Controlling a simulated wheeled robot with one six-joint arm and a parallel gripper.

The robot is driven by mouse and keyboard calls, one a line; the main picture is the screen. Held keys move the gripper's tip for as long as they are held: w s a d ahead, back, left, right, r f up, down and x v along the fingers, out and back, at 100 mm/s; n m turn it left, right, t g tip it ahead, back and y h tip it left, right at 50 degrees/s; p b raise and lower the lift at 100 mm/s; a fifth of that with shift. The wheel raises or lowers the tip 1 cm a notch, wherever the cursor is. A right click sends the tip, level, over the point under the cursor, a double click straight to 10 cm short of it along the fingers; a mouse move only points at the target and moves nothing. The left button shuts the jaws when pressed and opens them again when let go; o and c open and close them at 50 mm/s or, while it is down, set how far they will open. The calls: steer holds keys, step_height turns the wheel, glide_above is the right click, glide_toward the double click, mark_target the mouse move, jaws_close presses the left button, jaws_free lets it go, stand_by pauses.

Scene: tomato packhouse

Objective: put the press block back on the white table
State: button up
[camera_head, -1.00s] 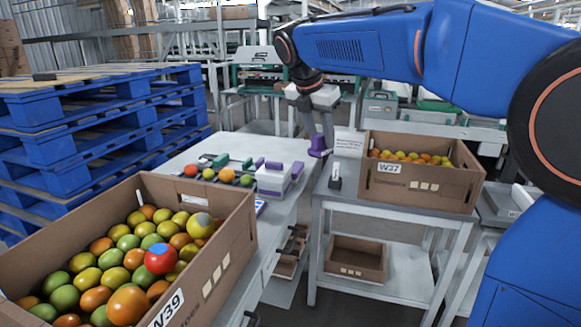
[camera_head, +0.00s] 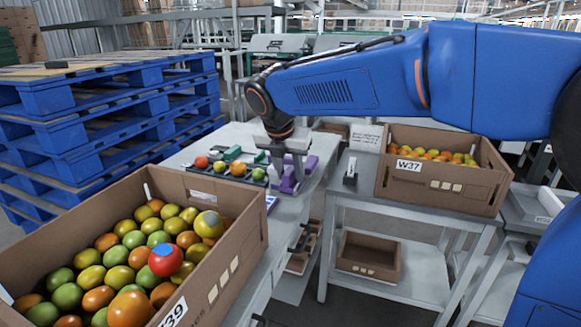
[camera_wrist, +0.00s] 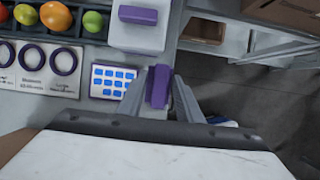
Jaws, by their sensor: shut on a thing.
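The press block (camera_wrist: 159,87) is a small purple block. My gripper (camera_head: 290,176) is shut on it, and the wrist view shows it between the two grey fingers. In the head view the press block (camera_head: 287,186) is low over the right side of the white table (camera_head: 232,132), partly hidden by the fingers. I cannot tell whether it touches the tabletop. In the wrist view it is beside a white card with blue squares (camera_wrist: 112,82) and close to a white unit with a purple bar (camera_wrist: 138,32).
A row of tomatoes (camera_head: 237,169) sits left of my gripper. A large box of tomatoes, W39 (camera_head: 228,255), stands in front. Box W37 (camera_head: 440,188) is on the bench to the right, across a gap from the table. Blue pallets (camera_head: 110,120) are stacked at left.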

steer(key=shift+f, duration=3.15)
steer(key=shift+f, duration=0.4)
steer(key=o, duration=1)
steer(key=c, duration=0.3)
steer(key=shift+r, duration=3.45)
